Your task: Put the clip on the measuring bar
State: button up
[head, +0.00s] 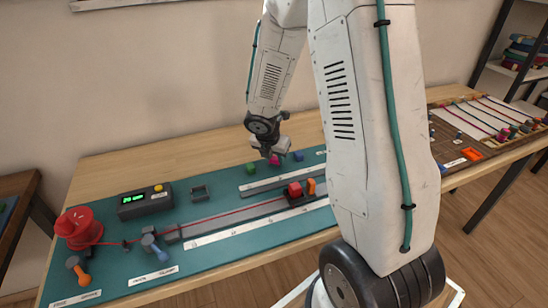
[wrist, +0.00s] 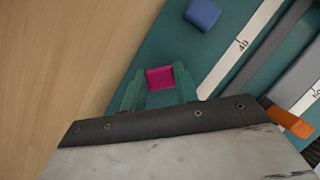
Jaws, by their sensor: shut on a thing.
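My gripper (wrist: 159,90) is shut on a magenta clip (wrist: 160,78), a small block held between its two teal fingers. In the head view the gripper (head: 274,154) hangs over the back of the teal mat, and the magenta clip (head: 274,161) shows just below it. I cannot tell whether the clip touches the mat. A green clip (head: 251,168) lies to its left and a blue clip (head: 298,156) to its right. A grey bar (head: 262,185) with a white scale, which seems to be the measuring bar, lies in front of them; its scale (wrist: 238,48) shows in the wrist view.
A red cord runs from a red spool (head: 76,226) to a red block (head: 295,190) beside an orange part (head: 311,187) on a longer rail. A black display box (head: 145,201) and blue-handled clamp (head: 153,244) stand left. My arm hides the mat's right part.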

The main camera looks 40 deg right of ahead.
jog(key=shift+f, duration=0.2)
jog(key=shift+f, duration=0.15)
jog(key=o, duration=1)
jog(key=s+a+r+m, duration=0.5)
jog(key=s+r+m, duration=0.1)
jog(key=r, duration=0.5)
jog(key=s+a+r+m, duration=0.4)
jog(key=s+r+m, duration=0.25)
jog(key=r, duration=0.35)
jog(key=s+a+r+m+y, duration=0.2)
jog(key=s+a+m, duration=0.2)
jog(key=s, duration=0.3)
jog(key=s+a+r+m+g+y, duration=0.1)
jog(key=s+a+r+m+y, duration=0.1)
jog(key=s+m, duration=0.5)
jog(key=shift+s+a, duration=0.3)
jog(key=shift+a, duration=0.6)
